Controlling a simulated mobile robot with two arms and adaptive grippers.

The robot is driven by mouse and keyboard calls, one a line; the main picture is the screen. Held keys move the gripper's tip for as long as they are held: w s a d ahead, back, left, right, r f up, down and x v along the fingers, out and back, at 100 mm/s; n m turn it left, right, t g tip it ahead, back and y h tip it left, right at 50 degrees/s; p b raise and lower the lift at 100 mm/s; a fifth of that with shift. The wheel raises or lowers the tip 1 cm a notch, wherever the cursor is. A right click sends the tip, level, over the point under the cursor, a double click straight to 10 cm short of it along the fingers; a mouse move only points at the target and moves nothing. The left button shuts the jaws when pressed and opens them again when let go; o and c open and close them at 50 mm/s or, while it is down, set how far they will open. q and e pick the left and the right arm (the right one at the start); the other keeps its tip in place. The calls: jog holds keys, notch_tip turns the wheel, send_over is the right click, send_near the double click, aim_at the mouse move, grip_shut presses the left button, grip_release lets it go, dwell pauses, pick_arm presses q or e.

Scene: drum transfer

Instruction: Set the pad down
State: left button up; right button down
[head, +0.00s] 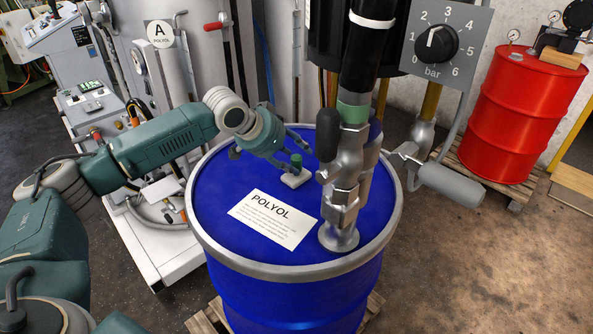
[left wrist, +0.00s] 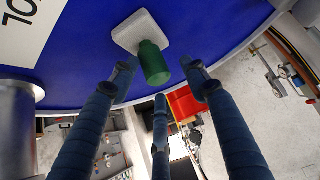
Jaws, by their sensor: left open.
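The pad, a white block with a green grip, lies on the blue drum's lid. Its white base (head: 294,181) shows right of the POLYOL label in the head view, and its green grip (head: 296,161) stands up from it. In the left wrist view I see the white base (left wrist: 128,30) and the green grip (left wrist: 153,64). My left gripper (head: 296,149) is open, its fingers spread around and apart from the green grip. It also shows in the left wrist view (left wrist: 160,84). My right gripper is not in view.
The blue drum (head: 290,298) stands on a wooden pallet. A metal pump fitting (head: 345,185) rises from its lid, close right of the pad, with a grey side handle (head: 449,183). A red drum (head: 522,113) stands back right. A white cart (head: 165,235) is at left.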

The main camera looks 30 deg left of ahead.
pick_arm(q)
jog(key=shift+c, duration=1.3)
jog(key=shift+s, duration=0.1)
jog(key=c, duration=0.9)
grip_shut()
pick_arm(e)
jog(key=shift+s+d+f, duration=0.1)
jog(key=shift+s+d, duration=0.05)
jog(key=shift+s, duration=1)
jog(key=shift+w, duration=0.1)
